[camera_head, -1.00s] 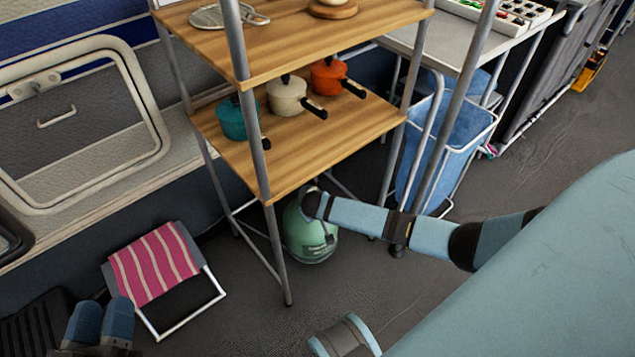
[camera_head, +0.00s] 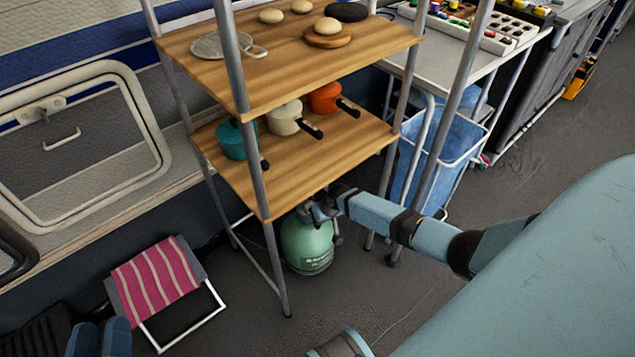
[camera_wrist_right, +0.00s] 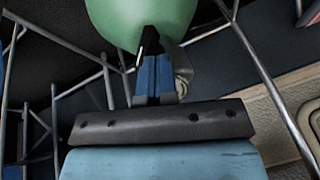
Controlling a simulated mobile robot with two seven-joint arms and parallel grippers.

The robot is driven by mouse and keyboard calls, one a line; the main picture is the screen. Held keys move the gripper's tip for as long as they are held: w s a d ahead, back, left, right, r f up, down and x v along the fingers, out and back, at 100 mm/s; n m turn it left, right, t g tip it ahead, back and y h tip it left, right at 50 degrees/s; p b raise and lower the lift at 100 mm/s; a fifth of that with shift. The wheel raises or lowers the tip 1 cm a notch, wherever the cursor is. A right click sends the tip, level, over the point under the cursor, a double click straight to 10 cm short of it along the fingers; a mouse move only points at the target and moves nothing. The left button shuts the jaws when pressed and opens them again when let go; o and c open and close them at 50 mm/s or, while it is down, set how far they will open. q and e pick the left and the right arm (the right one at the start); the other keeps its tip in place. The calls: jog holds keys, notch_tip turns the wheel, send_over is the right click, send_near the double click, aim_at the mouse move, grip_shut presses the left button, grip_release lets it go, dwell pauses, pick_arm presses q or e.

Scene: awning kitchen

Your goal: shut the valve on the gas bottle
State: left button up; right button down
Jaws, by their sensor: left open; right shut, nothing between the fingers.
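The green gas bottle (camera_head: 307,245) stands on the floor under the lower shelf. Its top is mostly hidden by the shelf edge and my right gripper, so I cannot make out the valve or its position. My right gripper (camera_head: 318,210) is at the top of the bottle. In the right wrist view, the blue fingers of this gripper (camera_wrist_right: 155,78) are together and empty, close to the green bottle (camera_wrist_right: 145,22); contact is unclear. My left gripper (camera_head: 101,337) is open and empty at the lower left, far from the bottle.
A wooden shelf rack (camera_head: 270,175) with metal legs stands over the bottle and carries several pots. A striped folding stool (camera_head: 155,277) stands left, beside my left gripper. A blue bin (camera_head: 425,170) stands behind my right arm.

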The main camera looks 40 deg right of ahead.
jog(key=shift+d+f+y+b, duration=0.2)
jog(key=shift+d+y+b, duration=0.15)
jog(key=shift+y, duration=0.15)
jog(key=shift+f+y+b, duration=0.1)
jog(key=shift+y+b, duration=0.2)
jog(key=shift+b, duration=0.1)
pick_arm(q)
notch_tip(320, 180, down, 8)
jog(key=d+m+g+b, duration=0.1)
jog(key=g+b, duration=0.2)
jog(key=b, duration=0.3)
jog(key=shift+d+h, duration=0.2)
jog(key=shift+h, duration=0.1)
pick_arm(e)
jog(key=d+y, duration=0.1)
jog(key=m+y, duration=0.1)
jog(key=y, duration=0.1)
jog(key=d+y, duration=0.1)
jog(key=y, duration=0.1)
jog(key=shift+w+d+f, duration=0.15)
jog(key=shift+d+f, duration=0.15)
pick_arm(q)
jog(key=shift+b, duration=0.3)
pick_arm(e)
jog(key=shift+d, duration=0.1)
pick_arm(q)
jog(key=shift+r, duration=0.15)
